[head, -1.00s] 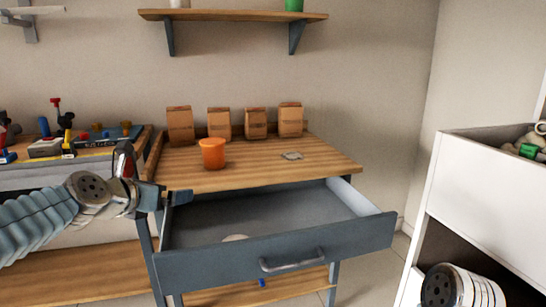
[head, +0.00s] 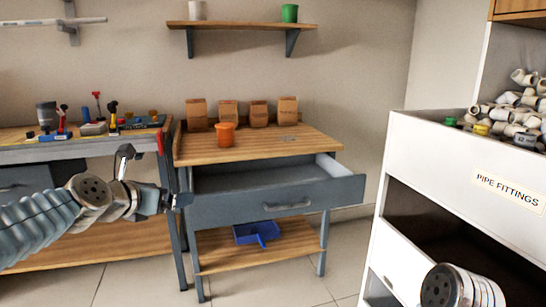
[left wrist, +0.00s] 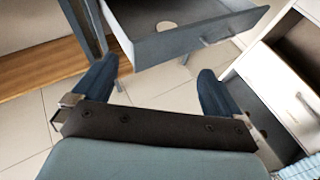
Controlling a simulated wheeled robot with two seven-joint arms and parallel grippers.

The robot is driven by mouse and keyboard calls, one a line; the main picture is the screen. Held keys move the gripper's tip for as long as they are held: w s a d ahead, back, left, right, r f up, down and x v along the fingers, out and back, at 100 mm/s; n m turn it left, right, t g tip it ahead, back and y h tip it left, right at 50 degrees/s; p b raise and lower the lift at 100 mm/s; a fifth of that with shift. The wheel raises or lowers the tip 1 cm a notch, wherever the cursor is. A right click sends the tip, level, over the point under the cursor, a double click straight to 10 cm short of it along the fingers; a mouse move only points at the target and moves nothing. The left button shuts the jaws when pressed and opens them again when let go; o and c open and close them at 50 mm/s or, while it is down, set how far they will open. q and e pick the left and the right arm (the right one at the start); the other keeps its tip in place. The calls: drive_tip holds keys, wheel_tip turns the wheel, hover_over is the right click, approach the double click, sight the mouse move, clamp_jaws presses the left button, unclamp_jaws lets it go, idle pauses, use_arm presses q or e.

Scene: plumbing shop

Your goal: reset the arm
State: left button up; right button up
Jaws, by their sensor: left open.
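My left arm comes in from the left in the head view, bent, with the left gripper (head: 178,200) left of the open drawer (head: 270,205) of the wood-topped workbench. In the left wrist view the two dark blue fingers of the left gripper (left wrist: 157,76) are spread wide with nothing between them. The drawer front (left wrist: 195,38) lies beyond the fingers there, and a pale round thing (left wrist: 167,28) shows inside the drawer. Of my right arm only a round link shows at the lower right of the head view; its gripper is out of view.
An orange cup (head: 225,136) and paper bags (head: 228,113) stand on the bench top. A blue dustpan (head: 256,233) lies on its lower shelf. A tool bench (head: 60,152) is left, a white pipe-fittings cabinet (head: 430,150) right. Tiled floor shows in front.

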use_arm(q)
wheel_tip(320, 180, down, 17)
drive_tip(key=w+d+m+g, duration=0.2)
drive_tip(key=m+g, duration=0.1)
drive_tip(key=m, duration=0.3)
drive_tip(key=s+d+f+m+g, duration=0.1)
drive_tip(key=s+d+f+m, duration=0.15)
drive_tip(key=f, duration=0.45)
drive_tip(key=s+d+f+m+g, duration=0.15)
drive_tip(key=f+m, duration=0.25)
drive_tip(key=f, duration=0.4)
drive_tip(key=s+d+f+m+g, duration=0.1)
drive_tip(key=s+f+m+g, duration=0.15)
drive_tip(key=f, duration=0.45)
drive_tip(key=s+d+f+m+g, duration=0.2)
drive_tip(key=s+f+m, duration=0.5)
drive_tip(key=s, duration=0.4)
drive_tip(key=s+d+f+m+g, duration=0.2)
drive_tip(key=s+d+f+m, duration=0.1)
drive_tip(key=s+f+m, duration=0.5)
drive_tip(key=s+f, duration=0.2)
drive_tip(key=s, duration=0.1)
drive_tip(key=shift+d, duration=0.3)
use_arm(e)
drive_tip(key=shift+w+f, duration=0.1)
drive_tip(key=shift+w, duration=0.15)
drive_tip(key=shift+c, duration=0.2)
